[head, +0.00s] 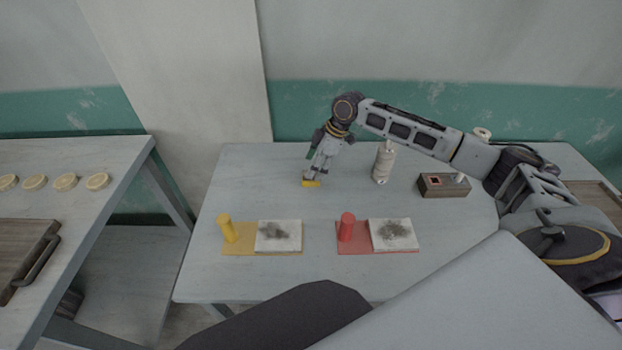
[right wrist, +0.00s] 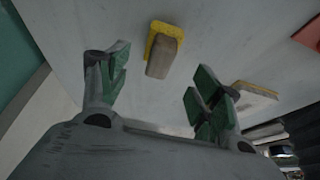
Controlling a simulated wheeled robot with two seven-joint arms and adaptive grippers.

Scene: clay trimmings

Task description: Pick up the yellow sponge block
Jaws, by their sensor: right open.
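The yellow sponge block (head: 311,184) lies on the table (head: 240,285), towards its back, directly under my right gripper (head: 314,172). In the right wrist view the yellow block (right wrist: 153,46) shows beyond the fingertips, with a grey-beige piece on top of it. My right gripper (right wrist: 158,70) is open and its green-padded fingers are apart, with nothing between them. The block appears in line with the gap between the fingers. In the head view the gripper hides part of the block. My left gripper is not in view.
A pale spool (head: 383,164) and a wooden box (head: 430,187) stand right of the block. In front are a yellow mat (head: 235,248) and a red mat (head: 352,248), each with a peg and a smudged white tile. Bare table separates them from the block.

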